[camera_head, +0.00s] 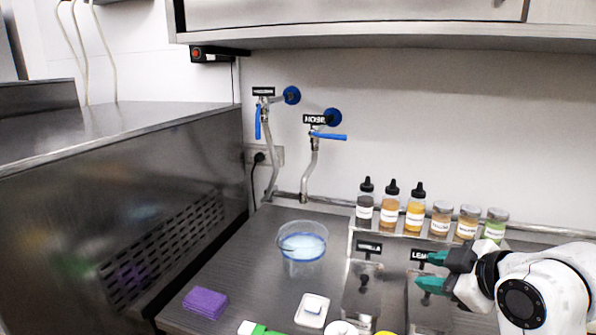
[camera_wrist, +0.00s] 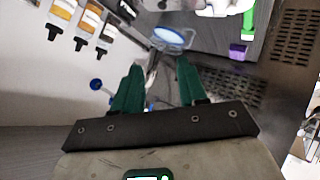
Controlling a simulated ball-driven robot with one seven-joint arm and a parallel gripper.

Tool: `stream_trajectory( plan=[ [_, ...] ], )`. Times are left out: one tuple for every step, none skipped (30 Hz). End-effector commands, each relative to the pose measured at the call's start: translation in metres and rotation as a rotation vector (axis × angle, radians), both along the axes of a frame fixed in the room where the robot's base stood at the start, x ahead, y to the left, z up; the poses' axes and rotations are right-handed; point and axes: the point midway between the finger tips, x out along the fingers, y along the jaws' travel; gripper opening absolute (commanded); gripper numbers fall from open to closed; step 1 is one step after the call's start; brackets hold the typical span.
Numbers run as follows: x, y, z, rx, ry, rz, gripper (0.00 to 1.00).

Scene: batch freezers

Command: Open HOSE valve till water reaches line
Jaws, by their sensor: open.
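The HOSE valve (camera_head: 328,135) is on the back wall, under a black label reading HOSE. Its blue lever points right, nearly level, and its grey pipe runs down to the counter. A clear round container (camera_head: 302,264) with a blue band stands on the counter below. A pale surface shows inside; its exact level against the band is hard to tell. The container also shows in the wrist view (camera_wrist: 172,37). My gripper (camera_head: 432,271) is open and empty at the right, above the steel bins and apart from the valve. Its green fingers are spread in the wrist view (camera_wrist: 158,68).
A second valve (camera_head: 258,122), left of HOSE, has its blue lever hanging down. Several bottles and jars (camera_head: 415,210) line the back. Steel bins (camera_head: 362,290) stand before them. A purple sponge (camera_head: 206,302) and a small white dish (camera_head: 312,310) lie at the front.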

Motion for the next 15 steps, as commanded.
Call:
stream_trajectory(
  plan=[
    [-0.013, 0.004, -0.033, 0.048, 0.068, -0.040, 0.42],
    [-0.020, 0.005, -0.050, 0.075, 0.104, -0.070, 0.42],
    [-0.031, 0.005, -0.071, 0.107, 0.153, -0.110, 0.42],
    [-0.040, 0.006, -0.087, 0.130, 0.190, -0.140, 0.42],
    [-0.049, 0.007, -0.102, 0.151, 0.225, -0.171, 0.42],
    [-0.063, 0.007, -0.123, 0.177, 0.274, -0.213, 0.42],
    [-0.073, 0.007, -0.138, 0.194, 0.311, -0.245, 0.42],
    [-0.085, 0.007, -0.153, 0.210, 0.347, -0.278, 0.42],
    [-0.101, 0.007, -0.172, 0.229, 0.396, -0.324, 0.42],
    [-0.114, 0.007, -0.186, 0.240, 0.432, -0.358, 0.42],
    [-0.127, 0.006, -0.199, 0.250, 0.468, -0.393, 0.42],
    [-0.145, 0.005, -0.217, 0.261, 0.516, -0.440, 0.42],
    [-0.159, 0.004, -0.229, 0.266, 0.550, -0.477, 0.42],
    [-0.174, 0.003, -0.241, 0.271, 0.585, -0.513, 0.42],
    [-0.194, 0.000, -0.255, 0.274, 0.628, -0.564, 0.42]
  ],
)
